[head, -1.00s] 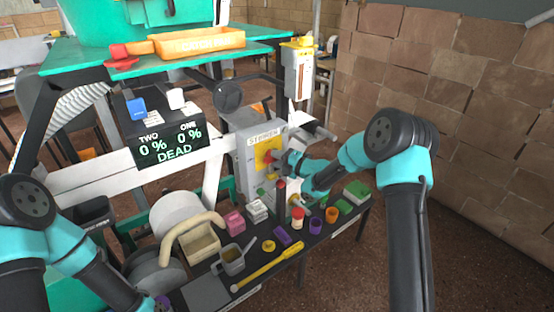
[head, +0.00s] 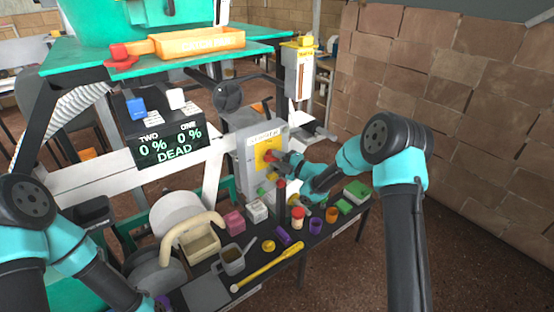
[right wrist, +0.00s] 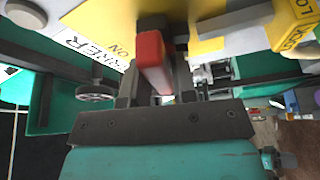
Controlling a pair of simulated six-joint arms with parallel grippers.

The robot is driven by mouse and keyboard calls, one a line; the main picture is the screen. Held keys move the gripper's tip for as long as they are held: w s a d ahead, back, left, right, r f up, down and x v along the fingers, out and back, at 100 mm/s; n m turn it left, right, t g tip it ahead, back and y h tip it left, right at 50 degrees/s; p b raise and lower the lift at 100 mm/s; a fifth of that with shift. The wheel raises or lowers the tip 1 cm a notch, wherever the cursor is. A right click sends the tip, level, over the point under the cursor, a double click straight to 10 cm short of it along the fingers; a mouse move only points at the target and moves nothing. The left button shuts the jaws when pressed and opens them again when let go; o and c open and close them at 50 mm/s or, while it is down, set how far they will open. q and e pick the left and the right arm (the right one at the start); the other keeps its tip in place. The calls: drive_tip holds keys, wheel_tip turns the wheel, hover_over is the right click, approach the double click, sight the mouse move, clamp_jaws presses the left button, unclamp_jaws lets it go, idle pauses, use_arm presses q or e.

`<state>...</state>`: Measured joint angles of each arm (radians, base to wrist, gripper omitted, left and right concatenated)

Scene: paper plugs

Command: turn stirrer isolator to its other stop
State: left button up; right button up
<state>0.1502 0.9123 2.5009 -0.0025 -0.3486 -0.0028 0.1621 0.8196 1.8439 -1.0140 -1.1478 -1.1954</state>
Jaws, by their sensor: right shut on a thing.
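The stirrer isolator (head: 246,158) is an upright grey box with a yellow plate (head: 262,148) on its front, standing behind the bench. Its red handle (right wrist: 153,62) shows in the right wrist view between my fingers, beside the word ON. The handle is mostly hidden by my gripper in the head view. My right gripper (head: 279,164) is at the front of the box, shut on the red handle. My left arm comes in at the lower left, and its gripper is out of the picture.
A display (head: 172,146) reads DEAD. A brick wall (head: 460,110) stands at the right, with open floor before it.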

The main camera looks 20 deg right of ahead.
drive_tip(key=m+t, duration=0.2)
drive_tip(key=m, duration=0.2)
drive_tip(key=m+t, duration=0.1)
drive_tip(key=m, duration=0.3)
drive_tip(key=shift+a+f+m+t+h, duration=0.1)
drive_tip(key=shift+f+m+t+h, duration=0.05)
drive_tip(key=shift+m+t+h, duration=0.2)
drive_tip(key=m+t, duration=0.1)
drive_tip(key=m, duration=0.1)
drive_tip(key=m+t+h, duration=0.1)
drive_tip(key=m, duration=0.2)
drive_tip(key=shift+h, duration=0.25)
drive_tip(key=shift+a+m+t+h, duration=0.1)
drive_tip(key=shift+m+t+h, duration=0.5)
drive_tip(key=shift+m, duration=1)
drive_tip(key=shift+m+t+h, duration=0.15)
drive_tip(key=shift+m+h, duration=0.85)
drive_tip(key=shift+m, duration=0.55)
drive_tip(key=o, duration=0.8)
drive_tip(key=shift+s, duration=0.1)
